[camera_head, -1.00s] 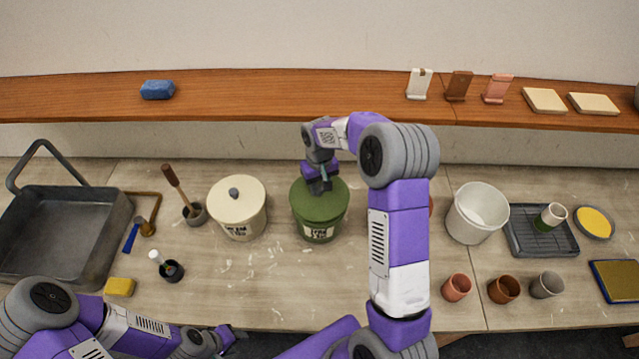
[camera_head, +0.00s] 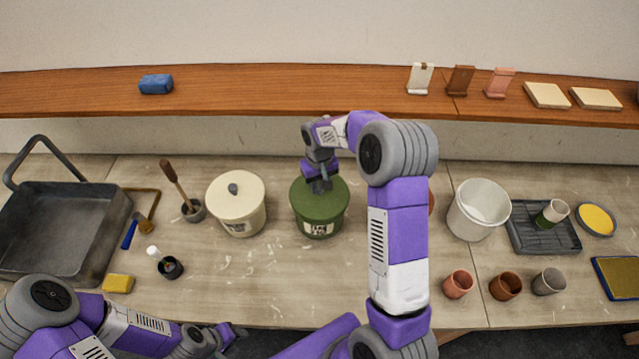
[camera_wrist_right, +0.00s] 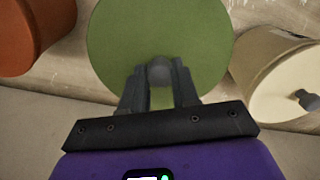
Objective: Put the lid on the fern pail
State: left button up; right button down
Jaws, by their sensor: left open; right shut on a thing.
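The fern pail (camera_head: 320,229) is the green pail with a pale label, standing upright at the middle of the bench. Its green lid (camera_head: 308,203) sits level over the pail's top; it also shows as a green disc in the right wrist view (camera_wrist_right: 160,35). My right gripper (camera_head: 321,187) is above the lid. Its fingers (camera_wrist_right: 158,80) are shut on the lid's grey knob (camera_wrist_right: 159,70). I cannot tell whether the lid is fully seated. My left gripper (camera_head: 232,334) is open and empty near the bench's front edge, far from the pail.
A cream lidded pail (camera_head: 238,212) stands close left of the fern pail. A terracotta pail (camera_wrist_right: 30,35) is on its other side, mostly hidden by my arm in the head view. A white pail (camera_head: 478,212) stands further right. The bench in front of the fern pail is clear.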

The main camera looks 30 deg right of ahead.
jog(key=shift+f+b, duration=0.35)
jog(key=shift+f, duration=0.1)
jog(key=c, duration=0.8)
grip_release()
jog(key=shift+o, duration=0.2)
notch_tip(320, 180, up, 8)
jog(key=shift+f, duration=0.2)
